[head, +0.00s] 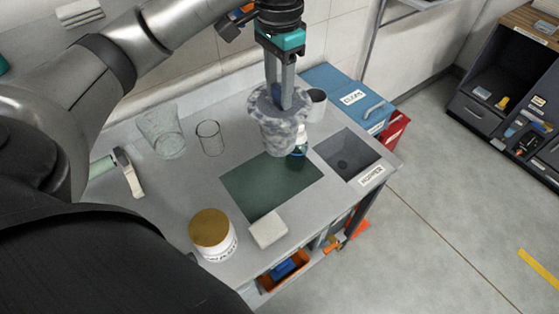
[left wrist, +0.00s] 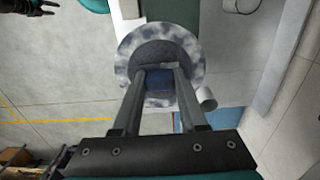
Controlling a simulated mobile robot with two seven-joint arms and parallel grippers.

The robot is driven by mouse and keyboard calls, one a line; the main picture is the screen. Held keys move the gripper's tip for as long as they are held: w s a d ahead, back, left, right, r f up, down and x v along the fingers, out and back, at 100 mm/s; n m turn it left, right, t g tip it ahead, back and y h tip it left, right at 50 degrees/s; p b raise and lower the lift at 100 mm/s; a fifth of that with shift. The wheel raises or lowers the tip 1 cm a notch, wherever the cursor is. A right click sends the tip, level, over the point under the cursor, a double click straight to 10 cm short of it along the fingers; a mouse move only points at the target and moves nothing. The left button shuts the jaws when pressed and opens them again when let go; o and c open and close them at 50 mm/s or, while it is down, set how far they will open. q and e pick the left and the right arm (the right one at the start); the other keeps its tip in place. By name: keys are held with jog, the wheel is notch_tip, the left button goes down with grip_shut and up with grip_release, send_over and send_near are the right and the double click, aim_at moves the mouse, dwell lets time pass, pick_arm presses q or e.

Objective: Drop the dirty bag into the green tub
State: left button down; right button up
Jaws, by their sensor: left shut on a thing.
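My left gripper (head: 283,98) is shut on the dirty bag (head: 278,130), a mottled grey-and-white, open-topped bag with a wide rolled rim. It hangs upright above the bench, over the back edge of a dark green mat (head: 270,190) as seen in the head view. In the left wrist view the two fingers (left wrist: 160,75) reach into the mouth of the bag (left wrist: 130,50); something blue shows between them. I cannot make out a green tub in either view.
The grey bench (head: 205,185) carries a glass beaker (head: 162,130), a smaller glass (head: 209,138), a gold-lidded jar (head: 212,235), a pale block (head: 268,230) and a green bottle (head: 298,160). A sunken hopper (head: 345,155) is at the right. A blue box (head: 345,85) stands behind.

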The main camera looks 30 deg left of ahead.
aim_at(279, 144)
pick_arm(q)
jog(key=shift+w+a, duration=0.1)
jog(key=shift+w, duration=0.05)
jog(key=f, duration=0.5)
jog(key=f+b, duration=0.1)
jog(key=f, duration=0.1)
jog(key=shift+s+f, duration=0.2)
jog(key=shift+s, duration=0.05)
notch_tip(279, 144, down, 8)
jog(key=shift+w+r+b, duration=0.1)
jog(key=shift+r+b, duration=0.15)
jog(key=shift+b, duration=0.05)
jog(key=shift+f, duration=0.45)
notch_tip(279, 144, down, 4)
jog(key=shift+f, duration=0.1)
pick_arm(e)
jog(key=shift+s+d+f, duration=0.15)
jog(key=shift+s+f, duration=0.45)
jog(key=shift+s+d+f, duration=0.15)
jog(key=shift+s+f, duration=0.4)
jog(key=shift+g, duration=0.3)
pick_arm(q)
jog(key=c, duration=0.9)
grip_release()
jog(key=o, duration=0.5)
jog(key=shift+c, duration=0.2)
pick_arm(e)
jog(key=shift+s+d, duration=0.2)
jog(key=shift+d, duration=0.1)
